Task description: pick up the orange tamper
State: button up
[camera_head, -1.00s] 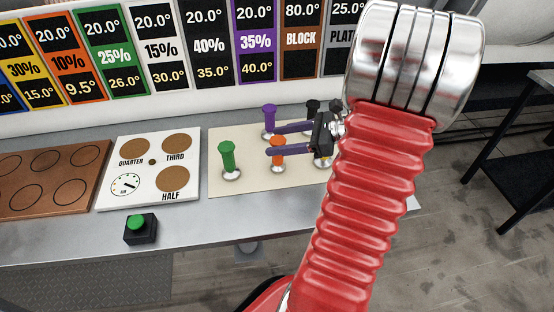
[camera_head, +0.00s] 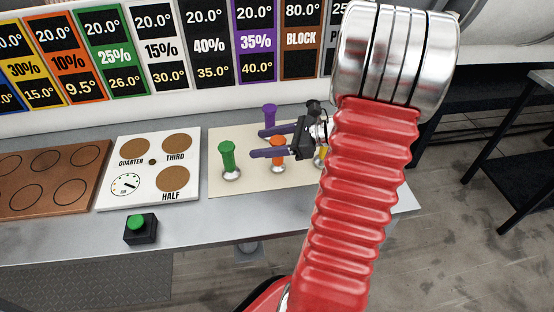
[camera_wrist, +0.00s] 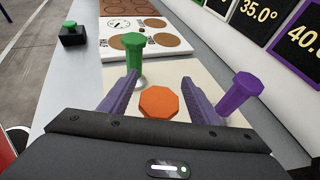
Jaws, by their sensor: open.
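The orange tamper (camera_head: 278,158) stands upright on the cream mat (camera_head: 222,189), partly hidden by a finger of my gripper in the head view. In the wrist view its eight-sided orange top (camera_wrist: 158,102) lies between the two purple fingers. My gripper (camera_head: 258,144) is open, its fingers pointing left in the head view, one on either side of the orange tamper. It also shows in the wrist view (camera_wrist: 158,84). No finger visibly touches the tamper; how high the fingers are against it is hard to tell.
The green tamper (camera_head: 228,158) stands left of the fingertips, and the purple tamper (camera_head: 269,117) stands behind. A yellow tamper and dark tampers are partly hidden by my arm. A white board (camera_head: 149,183), a brown board (camera_head: 45,176) and a green button (camera_head: 138,226) lie left.

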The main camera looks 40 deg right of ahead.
jog(key=shift+c, duration=0.5)
grip_shut()
jog(key=shift+r, duration=0.1)
notch_tip(320, 180, up, 10)
dwell(0.7)
dwell(0.4)
